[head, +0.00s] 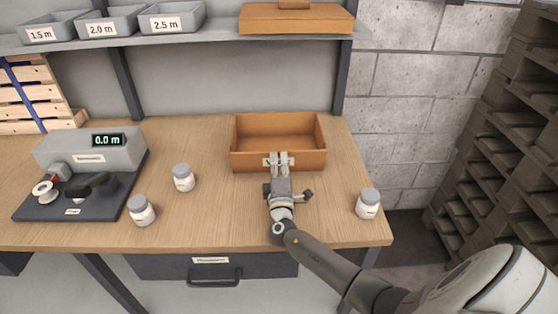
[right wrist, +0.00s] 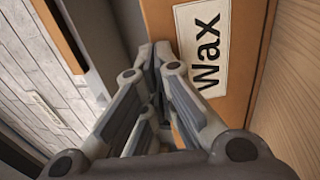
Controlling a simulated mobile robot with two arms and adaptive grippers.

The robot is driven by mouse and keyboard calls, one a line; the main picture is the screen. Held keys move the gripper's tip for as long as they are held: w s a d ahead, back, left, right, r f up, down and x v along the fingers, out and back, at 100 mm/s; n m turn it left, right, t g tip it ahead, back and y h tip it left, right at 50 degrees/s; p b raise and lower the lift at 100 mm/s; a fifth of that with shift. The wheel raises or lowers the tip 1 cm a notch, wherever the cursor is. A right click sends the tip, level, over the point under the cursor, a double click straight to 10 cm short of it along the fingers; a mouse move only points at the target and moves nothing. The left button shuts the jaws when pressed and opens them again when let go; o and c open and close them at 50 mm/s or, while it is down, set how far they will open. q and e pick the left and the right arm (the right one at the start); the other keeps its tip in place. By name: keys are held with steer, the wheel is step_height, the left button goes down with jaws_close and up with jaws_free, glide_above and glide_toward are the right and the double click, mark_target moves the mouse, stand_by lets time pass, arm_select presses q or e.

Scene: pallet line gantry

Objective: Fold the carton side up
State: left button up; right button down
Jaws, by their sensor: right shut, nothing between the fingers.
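The carton (head: 248,162) is an open-topped brown box at the back right of the wooden bench, with its front wall facing me and its inside visible. In the head view all its walls look upright. Its front wall has a white label that reads "Wax" in the right wrist view (right wrist: 202,42). My right gripper (head: 278,157) is shut and empty at the front wall, its fingertips over the label area. In the right wrist view the fingers (right wrist: 153,58) are closed beside the label; I cannot tell whether they touch the wall. My left gripper is not in view.
White jars with grey lids stand on the bench (head: 220,215): two at left-centre (head: 183,178) (head: 141,211) and one to the right (head: 368,204). A measuring device (head: 92,150) reading 0.0 m sits at left. A shelf (head: 215,37) with grey bins and a brown box runs above.

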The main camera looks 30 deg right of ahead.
steer(key=w+d+r+g+y+p, duration=0.1)
steer(key=g+p, duration=0.1)
steer(key=p, duration=0.4)
steer(key=shift+w+r, duration=0.3)
arm_select(q)
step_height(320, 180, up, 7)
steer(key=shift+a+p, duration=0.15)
steer(key=shift+p, duration=0.25)
arm_select(e)
steer(key=shift+w+d+f+g+y, duration=0.1)
steer(key=shift+w+f+g+y, duration=0.1)
steer(key=shift+g+y, duration=0.1)
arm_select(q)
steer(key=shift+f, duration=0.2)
arm_select(e)
steer(key=shift+f, duration=0.1)
